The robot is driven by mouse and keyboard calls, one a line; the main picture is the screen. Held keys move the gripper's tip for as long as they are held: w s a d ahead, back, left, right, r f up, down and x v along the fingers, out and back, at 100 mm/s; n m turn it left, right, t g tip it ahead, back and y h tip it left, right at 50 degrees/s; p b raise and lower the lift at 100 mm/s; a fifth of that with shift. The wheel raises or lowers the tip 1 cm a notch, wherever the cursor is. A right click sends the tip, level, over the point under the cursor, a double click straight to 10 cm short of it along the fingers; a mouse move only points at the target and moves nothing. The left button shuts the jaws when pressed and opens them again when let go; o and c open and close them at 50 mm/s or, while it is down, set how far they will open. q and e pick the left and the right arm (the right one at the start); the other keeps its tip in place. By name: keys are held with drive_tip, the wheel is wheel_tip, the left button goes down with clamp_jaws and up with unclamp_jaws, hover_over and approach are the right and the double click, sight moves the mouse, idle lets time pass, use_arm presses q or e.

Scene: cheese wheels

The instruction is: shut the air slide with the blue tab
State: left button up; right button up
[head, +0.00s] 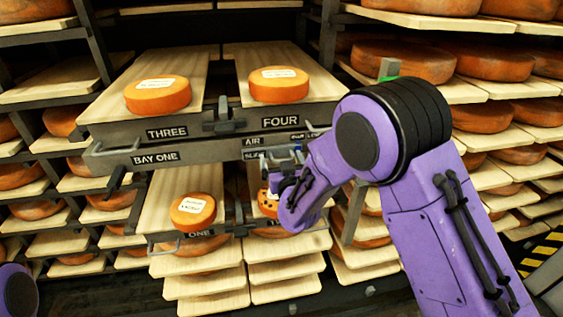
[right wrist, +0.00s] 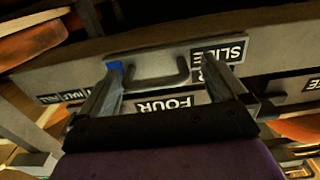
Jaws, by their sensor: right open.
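The air slide (right wrist: 190,58) is a grey metal plate with a U-shaped handle (right wrist: 150,80) in the right wrist view. A blue tab (right wrist: 114,66) sits at its left end there. In the head view, the "AIR SLIDE" label (head: 253,148) is on the rack's front rail, left of my gripper. My right gripper (head: 282,168) is open at that rail. In the right wrist view its two fingers (right wrist: 162,72) stand either side of the handle, with the left finger close to the blue tab. Whether they touch is unclear. My left gripper is out of view.
Shelf boards marked THREE (head: 110,103) and FOUR (head: 312,88) hold cheese wheels above the rail. Lower boards with cheeses are below, partly hidden by my right arm. A green block (head: 389,68) shows behind that arm. More cheese racks stand on both sides.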

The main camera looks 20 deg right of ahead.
drive_tip(key=b+v, duration=0.2)
drive_tip(key=v, duration=0.8)
drive_tip(key=shift+s+b, duration=0.25)
drive_tip(key=shift+b, duration=0.1)
drive_tip(key=s+d+f+m+g, duration=0.2)
drive_tip(key=s+f+g, duration=0.25)
drive_tip(key=f, duration=0.55)
drive_tip(key=s+d+f+m+g, duration=0.25)
drive_tip(key=s+f, duration=0.25)
drive_tip(key=f, duration=0.6)
drive_tip(key=s+d+f+g, duration=0.1)
drive_tip(key=s+f+g, duration=0.2)
drive_tip(key=s+f, duration=0.4)
drive_tip(key=s+d+f+g, duration=0.1)
drive_tip(key=s+f+g, duration=0.3)
drive_tip(key=s, duration=1.1)
wheel_tip(320, 180, down, 4)
drive_tip(key=shift+d+r, duration=0.1)
drive_tip(key=shift+d, duration=0.2)
